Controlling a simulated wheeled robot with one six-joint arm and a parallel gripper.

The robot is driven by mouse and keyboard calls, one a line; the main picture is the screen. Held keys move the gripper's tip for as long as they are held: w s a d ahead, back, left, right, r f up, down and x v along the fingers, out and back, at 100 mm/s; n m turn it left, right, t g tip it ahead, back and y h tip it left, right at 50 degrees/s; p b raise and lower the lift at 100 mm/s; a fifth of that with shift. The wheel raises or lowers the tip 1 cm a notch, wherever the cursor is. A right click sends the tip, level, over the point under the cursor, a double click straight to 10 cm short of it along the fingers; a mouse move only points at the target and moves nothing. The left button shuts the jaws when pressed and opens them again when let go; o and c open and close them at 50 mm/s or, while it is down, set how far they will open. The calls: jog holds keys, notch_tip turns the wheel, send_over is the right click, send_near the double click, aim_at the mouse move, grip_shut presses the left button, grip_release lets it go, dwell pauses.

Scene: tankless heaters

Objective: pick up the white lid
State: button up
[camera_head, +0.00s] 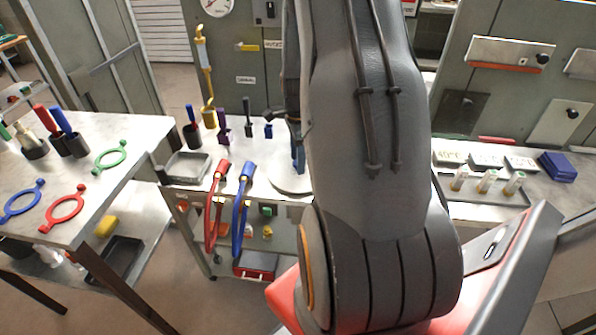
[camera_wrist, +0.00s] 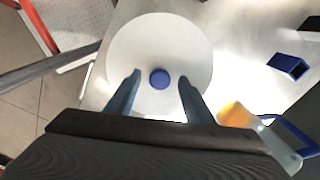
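The white lid (camera_wrist: 150,38) is a round white disc with a blue round knob (camera_wrist: 159,79) at its middle, seen from above in the wrist view. In the head view a part of the lid (camera_head: 289,182) shows on the bench, mostly hidden behind my arm. My gripper (camera_wrist: 159,84) is open. Its two fingers stand apart on either side of the knob, with gaps between each finger and the knob. Whether the fingertips are level with the knob or above it I cannot tell. In the head view a blue-grey finger (camera_head: 297,150) shows beside my arm.
A blue square block (camera_wrist: 288,66) lies right of the lid. An orange-and-white item (camera_wrist: 240,116) and a blue loop are near the right finger. Red (camera_head: 214,213) and blue hoses (camera_head: 240,212) hang over the bench front. A grey tray (camera_head: 188,166) sits left.

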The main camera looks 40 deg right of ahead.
grip_shut()
jog(key=shift+r, duration=0.15)
notch_tip(320, 180, up, 10)
jog(key=b, duration=0.2)
dwell(0.6)
